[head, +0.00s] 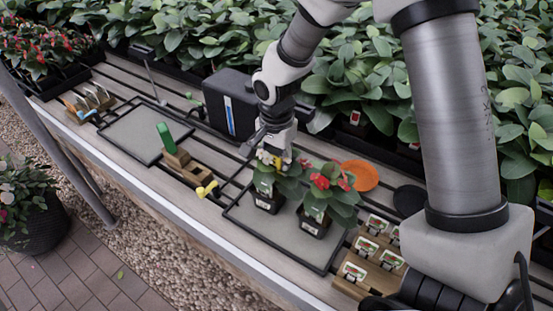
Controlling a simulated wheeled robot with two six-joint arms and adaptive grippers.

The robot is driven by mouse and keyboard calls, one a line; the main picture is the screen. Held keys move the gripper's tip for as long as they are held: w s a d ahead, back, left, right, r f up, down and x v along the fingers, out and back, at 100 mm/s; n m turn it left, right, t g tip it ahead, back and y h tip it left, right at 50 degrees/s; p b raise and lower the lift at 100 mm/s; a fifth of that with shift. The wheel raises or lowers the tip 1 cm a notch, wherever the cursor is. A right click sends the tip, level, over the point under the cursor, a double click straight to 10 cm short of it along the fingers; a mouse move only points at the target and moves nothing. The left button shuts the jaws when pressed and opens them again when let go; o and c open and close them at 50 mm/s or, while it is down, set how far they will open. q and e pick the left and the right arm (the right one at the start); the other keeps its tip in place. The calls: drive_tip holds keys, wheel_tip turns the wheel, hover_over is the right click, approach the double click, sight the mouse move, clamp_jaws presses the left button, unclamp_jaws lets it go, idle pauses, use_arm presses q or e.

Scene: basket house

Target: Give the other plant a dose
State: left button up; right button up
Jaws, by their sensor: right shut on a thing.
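Two small potted plants stand on a grey tray (250,216) on the bench. The right plant (330,190) has red flowers and a dark labelled pot. The left plant (268,193) is mostly green leaves in a similar pot. My right gripper (270,158) points down just above and behind the left plant. It is shut on a small yellow thing (265,157); leaves and fingers hide most of it, so I cannot tell its full shape or whether it touches the plant. My left gripper is out of view.
A wooden stepped block (185,165) with a green piece (165,136) and a yellow-ended item (207,189) are left of the tray. A black box (230,103) stands behind. An orange disc (360,175) and a wooden label rack (365,265) lie right.

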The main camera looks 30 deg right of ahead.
idle(0.5)
wheel_tip(320, 180, up, 7)
drive_tip(key=p, duration=0.6)
drive_tip(key=shift+p, duration=0.35)
drive_tip(key=shift+f, duration=0.1)
